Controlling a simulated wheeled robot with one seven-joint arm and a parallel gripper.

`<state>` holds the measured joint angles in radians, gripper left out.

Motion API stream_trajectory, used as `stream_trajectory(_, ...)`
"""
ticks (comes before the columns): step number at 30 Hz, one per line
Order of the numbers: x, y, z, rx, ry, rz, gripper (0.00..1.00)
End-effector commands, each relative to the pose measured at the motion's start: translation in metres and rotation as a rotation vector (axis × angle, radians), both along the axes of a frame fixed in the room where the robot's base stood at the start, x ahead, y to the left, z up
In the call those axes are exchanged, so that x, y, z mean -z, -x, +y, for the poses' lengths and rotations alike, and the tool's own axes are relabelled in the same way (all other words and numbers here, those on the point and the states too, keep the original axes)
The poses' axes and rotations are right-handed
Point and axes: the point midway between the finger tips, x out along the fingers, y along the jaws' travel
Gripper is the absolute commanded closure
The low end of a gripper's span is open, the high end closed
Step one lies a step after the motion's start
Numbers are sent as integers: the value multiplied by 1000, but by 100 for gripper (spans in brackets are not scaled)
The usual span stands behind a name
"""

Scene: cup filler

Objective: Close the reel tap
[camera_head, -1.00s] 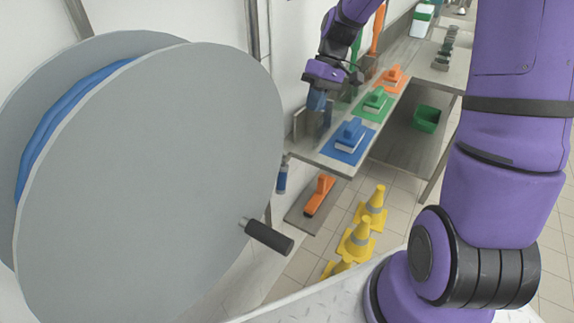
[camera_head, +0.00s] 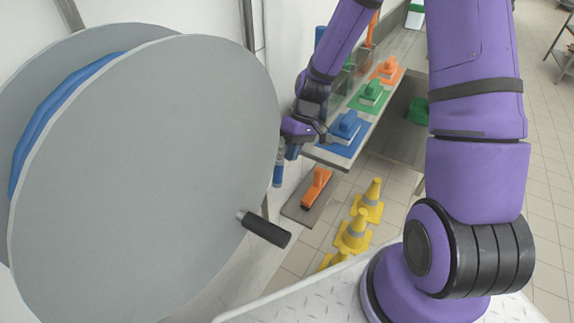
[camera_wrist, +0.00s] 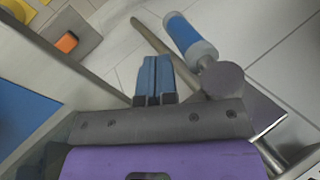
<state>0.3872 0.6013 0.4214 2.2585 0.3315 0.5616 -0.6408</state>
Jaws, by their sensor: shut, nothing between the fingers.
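The hose reel (camera_head: 150,190) fills the left of the head view, a big grey drum with blue hose (camera_head: 50,110) between its discs and a black crank handle (camera_head: 266,230). I cannot make out a tap lever for certain. A blue piece with pale ends (camera_head: 278,174) hangs at the wall just right of the drum. It seems to be the blue and pale cylinder in the wrist view (camera_wrist: 186,38), beside a grey round part (camera_wrist: 222,80) and a metal pipe (camera_wrist: 150,38). My gripper (camera_head: 292,152) is shut and empty. Its blue fingertips (camera_wrist: 155,60) sit beside the cylinder, apparently apart from it.
A steel table (camera_head: 320,157) right of my gripper holds blue (camera_head: 347,130), green (camera_head: 372,95) and orange (camera_head: 388,70) brushes on matching mats. Below are an orange brush (camera_head: 316,188) on a low shelf and several yellow cones (camera_head: 353,230). Tiled floor at right is open.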

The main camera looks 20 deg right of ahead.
Motion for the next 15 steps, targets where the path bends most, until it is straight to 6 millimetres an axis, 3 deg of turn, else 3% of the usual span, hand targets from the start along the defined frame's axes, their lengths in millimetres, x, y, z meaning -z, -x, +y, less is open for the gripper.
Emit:
stream_trajectory(6,27,6,12,-1,0,2,100)
stream_trajectory(15,37,8,16,0,1,0,100)
